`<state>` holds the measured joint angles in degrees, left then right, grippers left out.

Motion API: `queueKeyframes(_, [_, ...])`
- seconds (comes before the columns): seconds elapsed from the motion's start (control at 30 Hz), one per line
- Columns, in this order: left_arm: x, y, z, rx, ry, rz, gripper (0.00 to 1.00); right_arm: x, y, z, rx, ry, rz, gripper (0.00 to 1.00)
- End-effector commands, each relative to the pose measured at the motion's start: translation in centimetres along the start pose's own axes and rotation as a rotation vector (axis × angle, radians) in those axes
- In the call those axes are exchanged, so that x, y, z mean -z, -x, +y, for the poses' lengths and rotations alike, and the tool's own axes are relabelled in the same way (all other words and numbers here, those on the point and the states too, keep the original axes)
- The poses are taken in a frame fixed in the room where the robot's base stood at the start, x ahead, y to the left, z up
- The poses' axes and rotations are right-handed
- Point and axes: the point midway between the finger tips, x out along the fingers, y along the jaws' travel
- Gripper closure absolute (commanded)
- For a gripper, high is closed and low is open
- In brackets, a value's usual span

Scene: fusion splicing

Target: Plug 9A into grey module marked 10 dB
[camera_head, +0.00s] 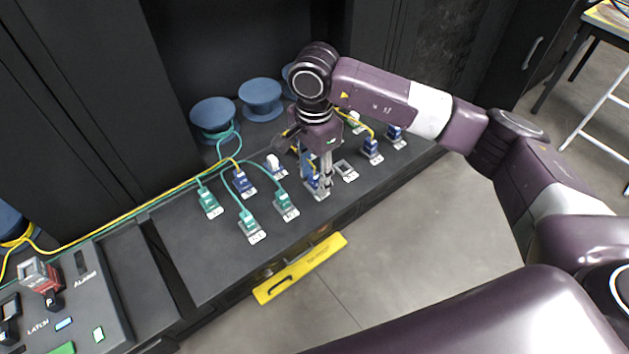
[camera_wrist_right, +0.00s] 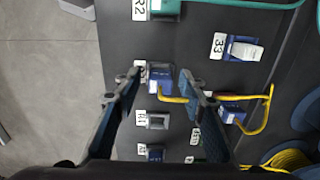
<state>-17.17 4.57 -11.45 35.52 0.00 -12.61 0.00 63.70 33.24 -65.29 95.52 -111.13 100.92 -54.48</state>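My right gripper (camera_head: 322,178) points down over the black bench in the camera_head view. In the right wrist view its fingers (camera_wrist_right: 157,84) are apart, on either side of a blue plug (camera_wrist_right: 159,79) with a yellow cable. Clear gaps show between plug and fingers. The plug also shows partly behind the gripper in the camera_head view (camera_head: 309,176), seated in a module on the bench. An empty grey module (camera_wrist_right: 157,120) lies beside it, also visible in the camera_head view (camera_head: 346,171). I cannot read 9A or 10 dB on anything. My left gripper is out of view.
Green plugs (camera_head: 209,203) and blue plugs (camera_head: 371,149) stand close by in labelled modules. A white-topped plug (camera_wrist_right: 244,50) sits in the module marked 33. Blue spools (camera_head: 261,97) stand behind. A yellow case (camera_head: 300,268) lies at the bench's front.

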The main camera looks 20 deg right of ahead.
Motion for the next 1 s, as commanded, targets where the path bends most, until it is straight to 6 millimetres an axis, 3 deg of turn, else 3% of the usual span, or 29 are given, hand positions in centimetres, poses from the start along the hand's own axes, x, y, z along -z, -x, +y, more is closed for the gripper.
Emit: queueKeyframes(1.0, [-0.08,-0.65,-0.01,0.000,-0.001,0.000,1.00,0.02,0.05,-0.03,0.000,0.000,0.001,0.62])
